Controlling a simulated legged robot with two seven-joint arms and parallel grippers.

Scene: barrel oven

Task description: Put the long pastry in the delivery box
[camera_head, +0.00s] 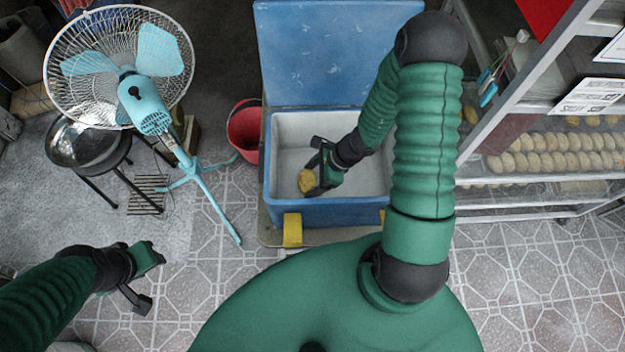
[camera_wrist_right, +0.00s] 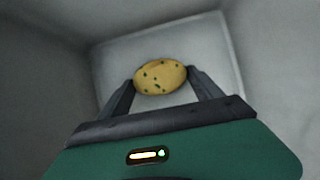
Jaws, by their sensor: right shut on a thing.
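The long pastry (camera_head: 306,181) is golden; in the right wrist view the pastry (camera_wrist_right: 160,77) looks oval with dark green specks. My right gripper (camera_head: 314,176) is shut on it and holds it inside the delivery box (camera_head: 340,212), a blue chest with a pale grey inside and its lid (camera_head: 335,50) standing open at the back. The right wrist view shows the gripper (camera_wrist_right: 160,84) with a fingertip on each side of the pastry, above the grey bottom of the box. My left gripper (camera_head: 146,278) is over the tiled floor at lower left, its fingers apart and empty.
A light-blue fan (camera_head: 145,105) and a metal bowl on a stool (camera_head: 88,145) stand at left. A red bucket (camera_head: 245,132) is beside the box. A glass display shelf with rows of pastries (camera_head: 555,152) stands at right. Tiled floor is clear in front.

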